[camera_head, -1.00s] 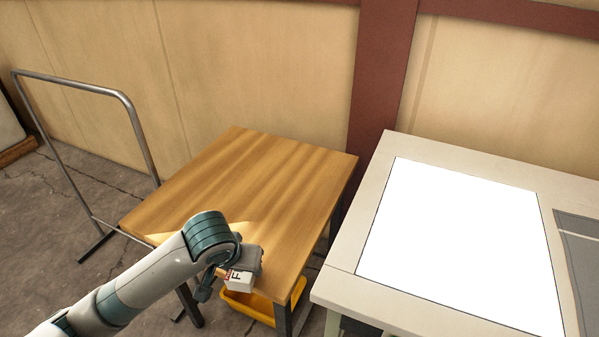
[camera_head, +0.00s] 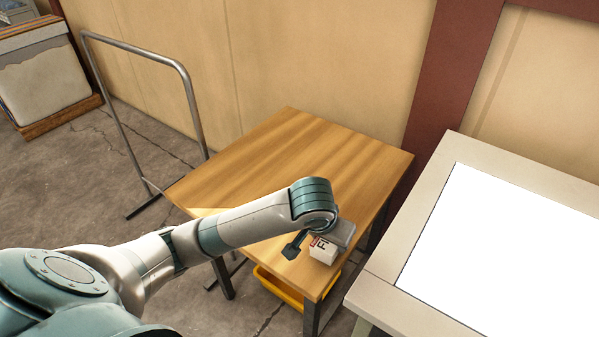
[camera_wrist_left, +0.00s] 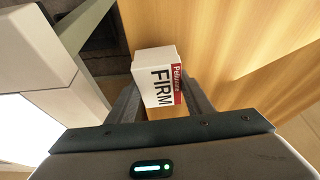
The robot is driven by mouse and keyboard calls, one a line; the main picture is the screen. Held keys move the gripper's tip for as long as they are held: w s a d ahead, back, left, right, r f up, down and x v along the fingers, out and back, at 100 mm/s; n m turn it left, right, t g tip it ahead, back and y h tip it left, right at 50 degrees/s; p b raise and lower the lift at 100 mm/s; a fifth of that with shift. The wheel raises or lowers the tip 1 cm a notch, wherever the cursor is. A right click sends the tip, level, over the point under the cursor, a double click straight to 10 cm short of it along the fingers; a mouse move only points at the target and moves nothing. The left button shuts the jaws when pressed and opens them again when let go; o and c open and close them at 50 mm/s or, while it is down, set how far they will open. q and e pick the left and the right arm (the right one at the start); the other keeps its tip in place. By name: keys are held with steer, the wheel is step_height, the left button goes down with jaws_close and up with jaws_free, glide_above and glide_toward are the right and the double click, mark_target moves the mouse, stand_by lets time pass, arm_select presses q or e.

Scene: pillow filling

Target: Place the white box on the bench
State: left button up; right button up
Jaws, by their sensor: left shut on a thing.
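The white box (camera_head: 322,254) carries a red strip and the word FIRM. My left gripper (camera_head: 318,249) is shut on it at the near right part of the wooden bench (camera_head: 290,150). In the left wrist view the box (camera_wrist_left: 155,75) sits between the two fingers, with the wood grain behind and to its right. I cannot tell whether the box touches the bench top. My left wrist hides part of the box and bench. My right gripper is not in view.
A light table with a bright white panel (camera_head: 500,250) stands close on the right. A yellow bin (camera_head: 280,288) is under the bench. A metal rail frame (camera_head: 125,45) stands at the left. The bench's far part is clear.

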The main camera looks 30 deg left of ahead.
arm_select(q)
steer(key=shift+m, duration=0.4)
steer(key=w+a+r+p, duration=0.1)
steer(key=w, duration=0.2)
steer(key=w+a+r+p, duration=0.1)
steer(key=w, duration=0.2)
steer(key=w+a+r+p, duration=0.1)
steer(key=w+a, duration=0.1)
steer(key=w, duration=0.2)
steer(key=shift+r, duration=0.4)
steer(key=w+a+r+p, duration=0.2)
steer(key=w+a+r, duration=0.3)
steer(key=w, duration=0.5)
steer(key=shift+a+r+p, duration=0.25)
steer(key=shift+a+p, duration=0.1)
steer(key=shift+a, duration=0.45)
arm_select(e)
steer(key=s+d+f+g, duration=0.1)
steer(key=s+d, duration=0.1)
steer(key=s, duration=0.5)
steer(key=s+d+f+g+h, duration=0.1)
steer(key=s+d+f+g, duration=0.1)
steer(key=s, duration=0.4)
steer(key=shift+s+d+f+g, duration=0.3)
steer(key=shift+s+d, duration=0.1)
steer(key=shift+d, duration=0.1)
